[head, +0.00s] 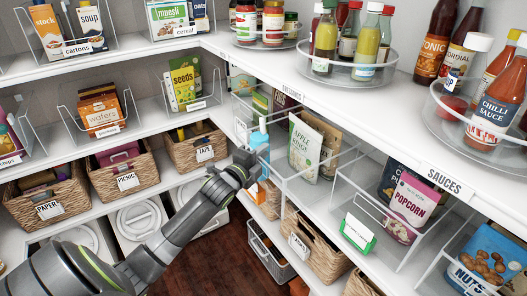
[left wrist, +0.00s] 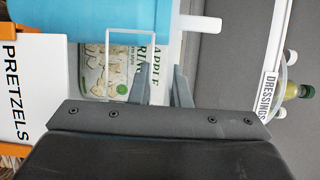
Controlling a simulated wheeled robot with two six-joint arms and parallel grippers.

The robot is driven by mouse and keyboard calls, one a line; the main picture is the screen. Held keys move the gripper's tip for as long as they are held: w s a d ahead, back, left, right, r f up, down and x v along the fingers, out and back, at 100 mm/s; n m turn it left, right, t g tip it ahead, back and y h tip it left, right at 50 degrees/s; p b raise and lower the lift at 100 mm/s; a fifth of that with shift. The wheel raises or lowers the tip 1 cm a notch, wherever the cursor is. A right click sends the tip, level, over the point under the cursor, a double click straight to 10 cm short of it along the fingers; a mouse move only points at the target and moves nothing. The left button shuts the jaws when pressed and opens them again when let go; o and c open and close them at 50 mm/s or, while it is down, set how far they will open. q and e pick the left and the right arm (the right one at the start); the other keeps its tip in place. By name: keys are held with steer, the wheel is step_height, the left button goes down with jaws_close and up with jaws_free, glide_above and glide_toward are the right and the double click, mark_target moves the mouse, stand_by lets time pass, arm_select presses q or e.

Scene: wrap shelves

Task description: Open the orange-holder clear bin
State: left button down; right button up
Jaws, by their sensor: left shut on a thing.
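The orange label holder (left wrist: 8,90), with a white card reading PRETZELS, is at the left edge of the left wrist view. In the head view, a small orange part (head: 262,189) shows beside my left gripper (head: 248,160). The clear bin's rectangular handle (left wrist: 132,32) is in front of my left gripper in the left wrist view (left wrist: 163,80). The gripper is shut on it, though the contact is partly hidden. A light blue bottle (head: 260,140) stands close by the gripper and fills the top of the left wrist view. My right gripper is out of view.
Wicker baskets (head: 120,180) line the left shelf. Bottles on turntables (head: 350,70) stand above. Dark floor (head: 215,250) is open below.

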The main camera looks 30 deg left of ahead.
arm_select(q)
steer(key=shift+s+a, duration=0.3)
steer(key=shift+s, duration=0.4)
steer(key=c, duration=1.4)
jaws_free()
steer(key=shift+o, duration=0.2)
steer(key=s+b, duration=0.1)
steer(key=s, duration=1.6)
steer(key=shift+s+b, duration=0.2)
steer(key=shift+b, duration=0.15)
steer(key=shift+f, duration=0.15)
